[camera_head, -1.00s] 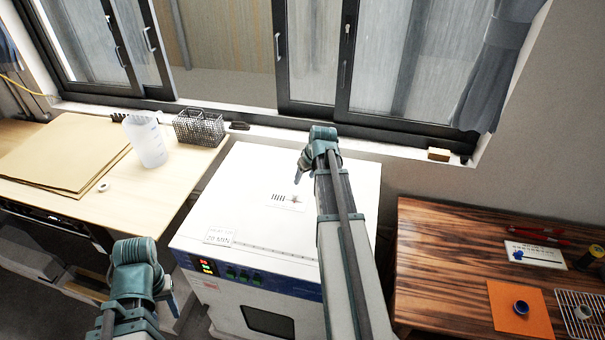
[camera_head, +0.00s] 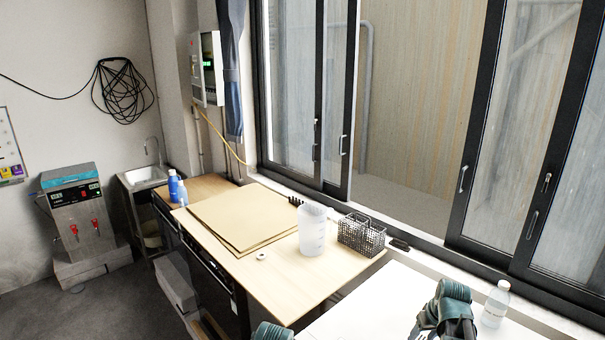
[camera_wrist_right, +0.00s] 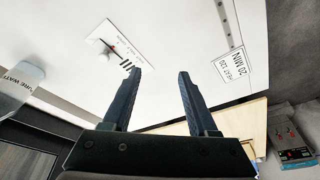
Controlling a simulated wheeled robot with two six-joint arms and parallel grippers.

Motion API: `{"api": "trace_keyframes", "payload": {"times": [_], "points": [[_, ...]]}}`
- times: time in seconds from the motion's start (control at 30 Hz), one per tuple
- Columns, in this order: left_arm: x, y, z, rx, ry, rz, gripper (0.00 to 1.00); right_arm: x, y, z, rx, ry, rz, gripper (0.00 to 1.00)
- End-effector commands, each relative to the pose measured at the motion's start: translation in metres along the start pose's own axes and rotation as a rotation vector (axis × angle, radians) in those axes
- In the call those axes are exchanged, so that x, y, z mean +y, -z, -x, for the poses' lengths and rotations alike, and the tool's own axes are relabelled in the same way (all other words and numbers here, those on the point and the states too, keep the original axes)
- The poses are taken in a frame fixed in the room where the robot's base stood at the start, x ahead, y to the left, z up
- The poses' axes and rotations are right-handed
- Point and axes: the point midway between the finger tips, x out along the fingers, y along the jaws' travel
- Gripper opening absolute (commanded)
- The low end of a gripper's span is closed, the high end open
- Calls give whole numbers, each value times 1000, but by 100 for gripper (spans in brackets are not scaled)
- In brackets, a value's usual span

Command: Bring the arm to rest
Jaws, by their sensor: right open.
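My right arm (camera_head: 447,309) shows at the bottom right of the head view, above the white oven top (camera_head: 360,302). In the right wrist view my right gripper (camera_wrist_right: 160,72) is open and empty, with its two dark fingers apart over the oven top. Only a teal bit of my left arm (camera_head: 272,332) shows at the bottom edge of the head view. My left gripper is out of view.
A clear bottle with a white cap (camera_head: 495,304) stands close to the right of my right arm. The wooden bench (camera_head: 285,280) holds brown sheets (camera_head: 240,217), a plastic beaker (camera_head: 312,232) and a wire basket (camera_head: 361,235). Windows line the back.

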Motion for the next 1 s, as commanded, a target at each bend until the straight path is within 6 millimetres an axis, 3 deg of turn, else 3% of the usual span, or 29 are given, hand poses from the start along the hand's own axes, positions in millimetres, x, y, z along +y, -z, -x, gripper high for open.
{"api": "trace_keyframes", "payload": {"times": [0.03, 0.2, 0.3, 0.43, 0.53, 0.7, 1.0], "points": [[1, 1, -13, 0, 0, -1, 50, -40, -12, -12, -31, 12, 39, 59], [3, 2, -31, 0, 1, -3, 50, -140, -48, -28, -137, 22, 130, 59], [4, 2, -42, 0, 1, -4, 50, -190, -76, -34, -194, 13, 182, 59], [5, 3, -55, 0, 1, -6, 50, -242, -115, -37, -257, -12, 245, 59], [6, 4, -62, 0, 1, -6, 50, -268, -141, -37, -292, -34, 282, 59], [6, 4, -68, 0, 2, -7, 50, -293, -168, -35, -325, -64, 319, 59], [6, 4, -69, 0, 2, -8, 50, -299, -175, -33, -335, -76, 328, 59]]}}
